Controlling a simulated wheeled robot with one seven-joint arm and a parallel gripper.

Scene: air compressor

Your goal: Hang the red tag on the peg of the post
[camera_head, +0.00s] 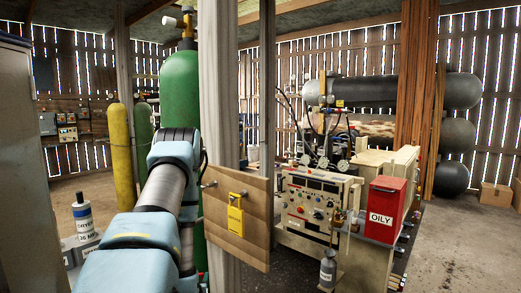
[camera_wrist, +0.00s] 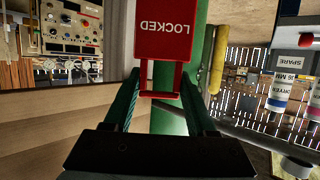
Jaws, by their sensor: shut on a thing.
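The red tag (camera_wrist: 163,38), marked LOCKED, shows upside down in the wrist view. My gripper (camera_wrist: 160,82) is shut on the narrow red frame at its lower end in that view. In the head view the gripper and tag are hidden behind my arm. The grey post (camera_head: 218,110) stands just right of my arm and carries a wooden board (camera_head: 258,245). A bare-looking metal peg (camera_head: 209,185) sticks out at the board's left. A yellow tag (camera_head: 235,214) hangs from another peg to its right. In the wrist view the board (camera_wrist: 50,135) is at left, apart from the red tag.
A green cylinder (camera_head: 180,85) stands behind the post, and a yellow cylinder (camera_head: 122,155) stands farther left. A control panel (camera_head: 315,200) and a red OILY box (camera_head: 385,208) are to the right. Labelled bottles, one (camera_head: 83,215) at left, stand near my arm. Open floor lies at far right.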

